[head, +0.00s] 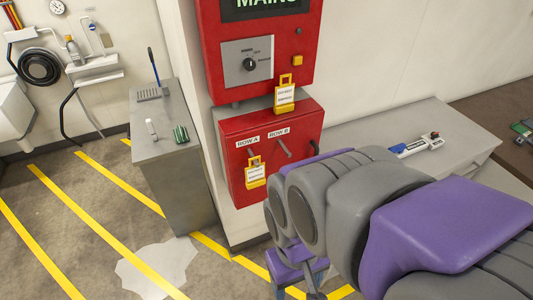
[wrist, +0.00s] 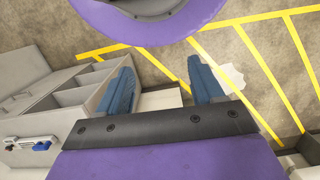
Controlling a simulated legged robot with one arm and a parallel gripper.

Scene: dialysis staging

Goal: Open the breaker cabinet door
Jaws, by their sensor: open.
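The red breaker cabinet (head: 268,135) is on the white wall column in the head view. It is a lower red box labelled ROW A and ROW B, and its front looks shut. A dark handle-like piece (head: 314,147) shows at its right edge. A yellow tag (head: 256,172) hangs on its front below ROW A. My arm covers the area below and right of the box. In the wrist view, my gripper (wrist: 160,62) has its two blue fingers spread with nothing between them, above the floor. The cabinet is not visible in that view.
Above the cabinet is a red MAINS panel (head: 250,55) with a rotary switch and a second yellow tag (head: 285,95). A grey cabinet (head: 175,165) stands left of it, and a grey counter (head: 440,158) to the right. Yellow-striped floor (head: 75,215) is open at left.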

